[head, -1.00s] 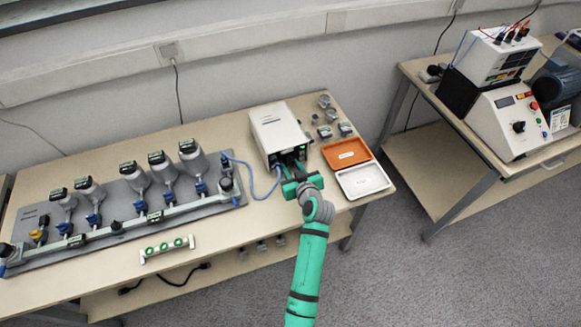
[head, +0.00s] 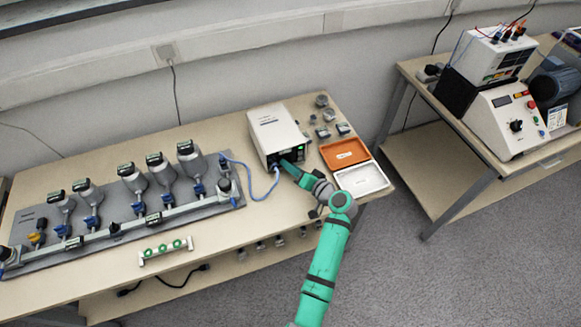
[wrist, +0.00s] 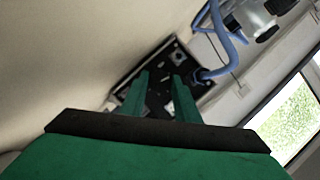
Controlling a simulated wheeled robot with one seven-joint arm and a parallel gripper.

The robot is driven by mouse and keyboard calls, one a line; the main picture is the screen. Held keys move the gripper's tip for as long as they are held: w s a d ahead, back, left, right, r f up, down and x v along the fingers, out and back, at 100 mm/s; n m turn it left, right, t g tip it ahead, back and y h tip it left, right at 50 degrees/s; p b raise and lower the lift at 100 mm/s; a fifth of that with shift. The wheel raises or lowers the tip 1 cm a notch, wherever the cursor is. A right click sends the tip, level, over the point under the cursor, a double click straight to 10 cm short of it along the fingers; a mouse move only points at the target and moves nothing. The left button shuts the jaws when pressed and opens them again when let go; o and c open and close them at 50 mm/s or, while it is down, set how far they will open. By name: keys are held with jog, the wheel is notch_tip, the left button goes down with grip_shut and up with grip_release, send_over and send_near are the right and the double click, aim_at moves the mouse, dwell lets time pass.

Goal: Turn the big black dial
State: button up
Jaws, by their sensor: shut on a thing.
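A white box-shaped instrument (head: 275,133) stands on the bench, with a dark front panel facing me. The panel (wrist: 160,88) also shows in the wrist view, tilted, with a blue hose at its right side. My gripper (head: 287,164) is at this panel. In the wrist view its two green fingers (wrist: 161,78) reach the panel, a narrow gap apart. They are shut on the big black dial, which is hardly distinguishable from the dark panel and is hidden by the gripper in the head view. The dial's pointer position cannot be told.
An orange tray (head: 346,154) and a white tray (head: 361,180) lie right of the instrument, with small metal pieces behind. A grey manifold plate (head: 130,213) with several flasks is at left. A second bench at right holds a machine (head: 507,118) with another black knob.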

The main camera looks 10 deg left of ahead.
jog(key=shift+a+m+y, duration=0.1)
jog(key=shift+m+y, duration=0.3)
jog(key=shift+m, duration=0.2)
dwell(0.3)
jog(key=o, duration=1)
jog(key=shift+o, duration=0.2)
jog(key=shift+d, duration=0.2)
